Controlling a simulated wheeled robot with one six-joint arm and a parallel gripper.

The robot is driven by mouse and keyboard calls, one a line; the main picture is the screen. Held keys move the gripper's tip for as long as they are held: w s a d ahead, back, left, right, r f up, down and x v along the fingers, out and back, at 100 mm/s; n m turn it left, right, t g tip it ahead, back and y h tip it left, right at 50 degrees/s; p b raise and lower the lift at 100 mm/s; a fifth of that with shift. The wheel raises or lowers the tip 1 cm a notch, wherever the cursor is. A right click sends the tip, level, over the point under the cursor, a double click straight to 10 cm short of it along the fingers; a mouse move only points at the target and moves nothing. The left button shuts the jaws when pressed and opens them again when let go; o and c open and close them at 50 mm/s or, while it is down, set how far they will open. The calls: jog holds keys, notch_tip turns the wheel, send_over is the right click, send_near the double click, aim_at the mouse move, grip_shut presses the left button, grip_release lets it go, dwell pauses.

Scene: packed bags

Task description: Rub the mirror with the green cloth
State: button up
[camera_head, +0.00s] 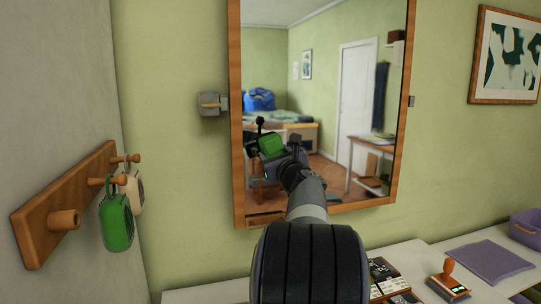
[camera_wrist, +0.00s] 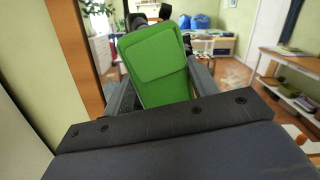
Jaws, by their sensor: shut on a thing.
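The mirror (camera_head: 375,130) hangs on the green wall in a wooden frame and reflects a room. The green cloth (camera_wrist: 155,62) looks like a flat rounded pad in the wrist view. My gripper (camera_wrist: 162,88) is shut on it, with one finger on each side, and the cloth stands up beyond the fingers. In the head view my arm reaches up in front of the lower mirror, and green (camera_head: 271,145) shows at its end. I cannot tell how much of that is reflection, or whether the cloth touches the glass.
A wooden peg rack (camera_head: 62,195) at left carries a green rounded item (camera_head: 117,224) and a beige one (camera_head: 134,190). A wall fitting (camera_head: 210,104) sits left of the mirror. Below right are a stamp (camera_head: 448,278), a purple mat (camera_head: 488,262) and a purple basket (camera_head: 526,227).

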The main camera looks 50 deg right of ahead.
aim_at(308, 153)
jog(key=shift+s+d+p, duration=0.55)
jog(key=shift+s+d, duration=0.4)
jog(key=shift+d, duration=0.75)
jog(key=shift+s+d+p, duration=0.55)
jog(key=shift+s+d, duration=0.35)
jog(key=shift+d, duration=0.85)
jog(key=shift+s+d+p, duration=0.55)
jog(key=shift+s+d, duration=0.4)
jog(key=shift+d, duration=0.75)
jog(key=shift+s+d, duration=0.2)
jog(key=shift+w+a+f+b, duration=0.1)
jog(key=shift+w+a+b, duration=0.2)
jog(key=shift+a+b, duration=0.15)
jog(key=shift+w+a+f+b, duration=0.1)
jog(key=shift+w+a+b, duration=0.2)
jog(key=shift+a, duration=0.25)
jog(key=shift+w+a+r+b, duration=0.1)
jog(key=shift+w+a+b, duration=0.8)
jog(key=shift+a, duration=0.8)
jog(key=shift+w+a+b, duration=0.7)
jog(key=shift+w+a, duration=0.25)
jog(key=shift+a, duration=0.75)
jog(key=shift+w+a+r+b, duration=0.1)
jog(key=shift+w+a+b, duration=0.8)
jog(key=shift+a, duration=0.8)
jog(key=shift+r+b+v, duration=0.15)
jog(key=shift+b+v, duration=0.1)
jog(key=shift+v, duration=1.2)
jog(key=shift+r+b+v, duration=0.2)
jog(key=shift+v, duration=1.3)
